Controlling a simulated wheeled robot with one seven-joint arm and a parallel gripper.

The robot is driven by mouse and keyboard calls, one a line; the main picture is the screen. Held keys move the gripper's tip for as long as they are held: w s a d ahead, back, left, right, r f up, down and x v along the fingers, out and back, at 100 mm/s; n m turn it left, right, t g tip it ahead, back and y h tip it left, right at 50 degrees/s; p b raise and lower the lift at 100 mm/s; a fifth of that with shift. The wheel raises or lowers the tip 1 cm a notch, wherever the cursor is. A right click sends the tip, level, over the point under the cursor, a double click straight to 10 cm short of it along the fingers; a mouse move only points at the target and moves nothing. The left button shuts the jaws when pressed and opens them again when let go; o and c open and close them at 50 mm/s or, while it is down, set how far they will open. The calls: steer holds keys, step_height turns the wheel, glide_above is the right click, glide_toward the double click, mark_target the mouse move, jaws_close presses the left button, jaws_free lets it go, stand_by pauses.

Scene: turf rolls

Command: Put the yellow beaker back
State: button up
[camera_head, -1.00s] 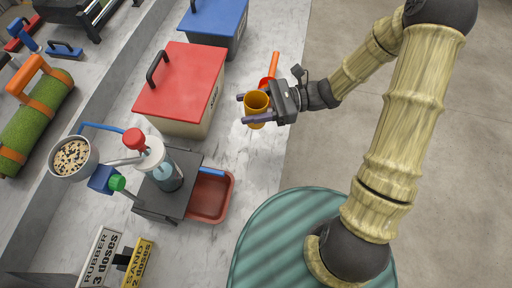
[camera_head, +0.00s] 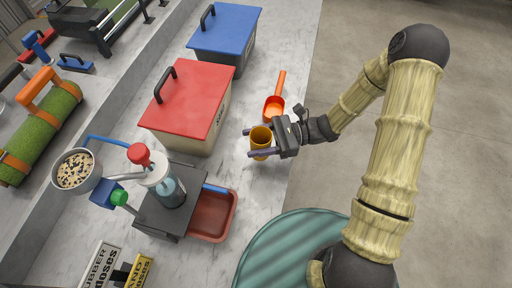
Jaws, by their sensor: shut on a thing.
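The yellow beaker (camera_head: 261,141) is an amber open-topped cup, roughly upright, near the right edge of the grey counter. My gripper (camera_head: 259,142) reaches in from the right and is shut on it, one finger on each side. The beaker's inside looks empty from here. I cannot tell whether its base touches the counter.
An orange scoop (camera_head: 274,107) lies just behind the beaker. A red-lidded box (camera_head: 188,100) and a blue-lidded box (camera_head: 226,38) stand to the left. A pump dispenser (camera_head: 160,185), a red tray (camera_head: 213,218) and a bowl of granules (camera_head: 76,171) are lower left. Bare counter (camera_head: 250,185) lies below the beaker.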

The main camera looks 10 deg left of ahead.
steer(key=shift+f, duration=1.85)
steer(key=shift+f, duration=0.2)
steer(key=o, duration=1)
steer(key=shift+r, duration=0.1)
steer(key=shift+r, duration=0.2)
steer(key=b+v, duration=0.1)
steer(key=v, duration=1.1)
steer(key=shift+f+b, duration=0.1)
steer(key=shift+b, duration=0.25)
